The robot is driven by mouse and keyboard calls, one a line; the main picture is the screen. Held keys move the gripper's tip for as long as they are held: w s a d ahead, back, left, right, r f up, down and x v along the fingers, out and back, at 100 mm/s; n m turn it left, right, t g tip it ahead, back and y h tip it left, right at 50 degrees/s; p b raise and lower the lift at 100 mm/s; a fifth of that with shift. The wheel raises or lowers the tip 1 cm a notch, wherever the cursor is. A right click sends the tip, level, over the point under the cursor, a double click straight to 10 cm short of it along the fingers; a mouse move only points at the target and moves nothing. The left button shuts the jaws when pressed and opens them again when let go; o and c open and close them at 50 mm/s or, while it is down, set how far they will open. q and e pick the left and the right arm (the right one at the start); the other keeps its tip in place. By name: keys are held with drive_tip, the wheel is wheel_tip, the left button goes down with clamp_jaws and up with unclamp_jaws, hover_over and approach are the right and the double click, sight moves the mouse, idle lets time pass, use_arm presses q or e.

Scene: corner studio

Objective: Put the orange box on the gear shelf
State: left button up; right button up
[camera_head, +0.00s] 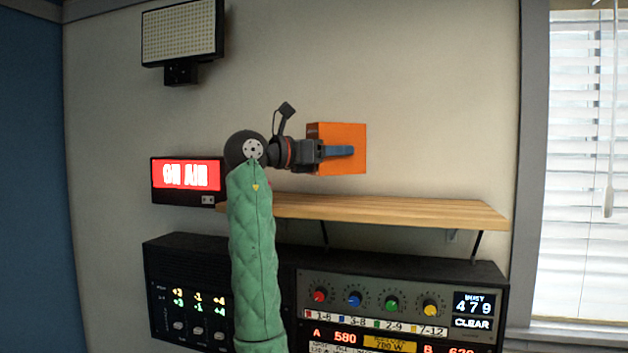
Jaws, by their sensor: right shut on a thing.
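The orange box (345,132) is held up in the middle of the head view, above the wooden gear shelf (400,209). My right gripper (340,151) is shut on the box, with a finger lying across its near face. The box looks upright, and its lower edge shows a gap above the shelf in the picture. How far the box is from the wall I cannot tell. My left gripper is not in view.
A red ON AIR sign (187,175) is left of my arm. Black audio units with knobs (375,300) stand below the shelf. A light panel (182,32) is at the upper left, and a window with blinds (580,160) is at the right. The shelf's visible top is clear.

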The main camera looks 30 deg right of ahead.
drive_tip(key=w+f+p, duration=0.1)
drive_tip(key=w+a+f+p, duration=0.1)
drive_tip(key=w, duration=0.1)
drive_tip(key=w+f+p, duration=0.1)
drive_tip(key=shift+w+a, duration=0.35)
drive_tip(key=shift+a, duration=0.05)
drive_tip(key=shift+f+p, duration=1.15)
drive_tip(key=shift+f, duration=0.8)
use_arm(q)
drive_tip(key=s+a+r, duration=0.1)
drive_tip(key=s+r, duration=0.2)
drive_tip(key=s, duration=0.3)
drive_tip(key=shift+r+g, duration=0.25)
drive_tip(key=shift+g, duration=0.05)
use_arm(e)
drive_tip(key=shift+f, duration=0.1)
drive_tip(key=shift+f, duration=0.15)
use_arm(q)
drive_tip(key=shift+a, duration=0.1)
use_arm(e)
drive_tip(key=o, duration=1.1)
drive_tip(key=shift+c, duration=0.2)
